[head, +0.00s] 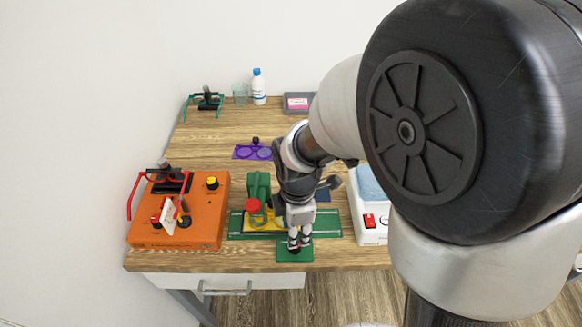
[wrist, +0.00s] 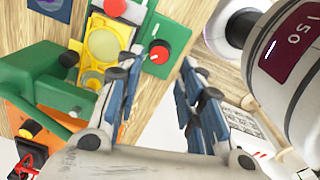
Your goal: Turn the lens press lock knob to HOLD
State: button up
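The lens press is a green body (head: 258,186) with a red cap (head: 253,205), beside a yellow slide (head: 262,223) on a long green base. In the wrist view the yellow slide (wrist: 103,45) carries a round lens. A red knob (wrist: 158,52) with a small pale mark sits on a small green plate (head: 285,256); in the head view my gripper hides it. I cannot read its setting or any HOLD label. My gripper (head: 294,243) points down over this plate. In the wrist view its fingers (wrist: 160,62) stand apart, with the knob showing between the tips; contact cannot be told.
An orange box (head: 210,220) with knobs and red glasses (head: 146,178) stands at the left. A white device (head: 374,236) with a red switch stands at the right. A purple lens plate (head: 243,152), a bottle (head: 259,88) and a glass (head: 241,95) are farther back.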

notch_tip(320, 180, down, 7)
jog(key=shift+w+r+b, duration=0.1)
jog(key=shift+w+b, duration=0.05)
jog(key=shift+b, duration=0.9)
jog(key=shift+c, duration=0.6)
jog(key=c, duration=0.7)
